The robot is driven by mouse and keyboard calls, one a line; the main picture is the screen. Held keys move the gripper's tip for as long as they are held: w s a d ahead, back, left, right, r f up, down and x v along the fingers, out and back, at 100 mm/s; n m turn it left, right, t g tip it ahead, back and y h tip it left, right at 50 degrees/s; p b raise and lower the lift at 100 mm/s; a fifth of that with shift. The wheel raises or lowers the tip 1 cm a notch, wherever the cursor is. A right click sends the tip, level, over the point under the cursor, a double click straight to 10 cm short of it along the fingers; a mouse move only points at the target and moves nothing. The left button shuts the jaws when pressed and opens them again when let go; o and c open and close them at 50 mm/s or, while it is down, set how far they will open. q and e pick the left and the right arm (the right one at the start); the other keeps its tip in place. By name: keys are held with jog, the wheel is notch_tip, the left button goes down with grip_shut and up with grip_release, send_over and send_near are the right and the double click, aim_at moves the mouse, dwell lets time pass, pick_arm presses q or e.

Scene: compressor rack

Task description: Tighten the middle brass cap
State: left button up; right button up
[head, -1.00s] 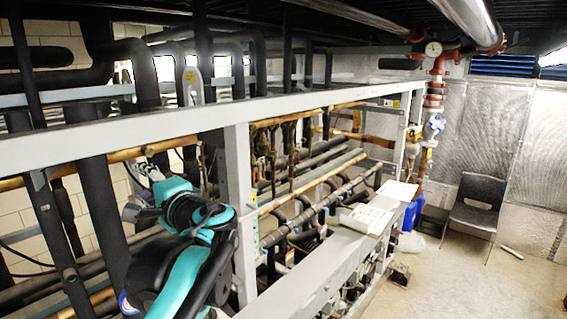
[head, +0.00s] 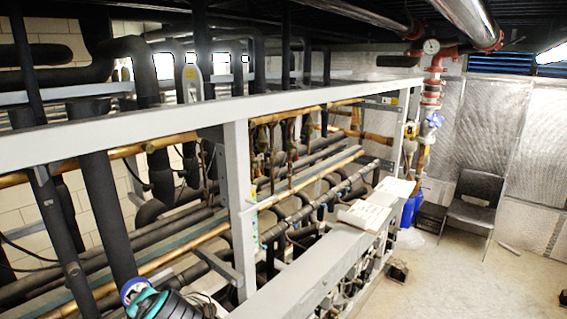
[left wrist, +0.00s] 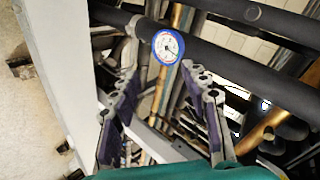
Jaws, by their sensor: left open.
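My left gripper (left wrist: 160,76) is open in the left wrist view, its two dark fingers spread with nothing between them. A round blue-rimmed gauge (left wrist: 168,47) shows just beyond the fingertips. A brass-coloured pipe (left wrist: 272,128) runs at the right of that view. I cannot make out the middle brass cap in either view. In the head view only part of my left arm shows at the bottom left, and its gripper is not visible there. My right gripper is in neither view.
The grey rack frame (head: 240,205) encloses black insulated pipes (head: 98,195) and copper pipes, leaving narrow gaps. Papers (head: 367,215) lie on its lower beam. A pressure gauge (head: 431,46) and a chair (head: 475,205) are at the right. The floor at right is mostly clear.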

pick_arm(q)
jog(key=s+d+f+n+h, duration=0.2)
jog(key=s+d+f+h, duration=0.25)
jog(key=f, duration=0.35)
jog(key=s+d+f+n+h, duration=0.25)
jog(key=s+d+f, duration=0.3)
jog(key=f, duration=0.35)
notch_tip(320, 180, down, 34)
jog(key=b, duration=3.4)
jog(key=shift+w+d+g+b, duration=0.2)
jog(key=shift+w+g+b, duration=0.1)
jog(key=shift+w+b, duration=0.1)
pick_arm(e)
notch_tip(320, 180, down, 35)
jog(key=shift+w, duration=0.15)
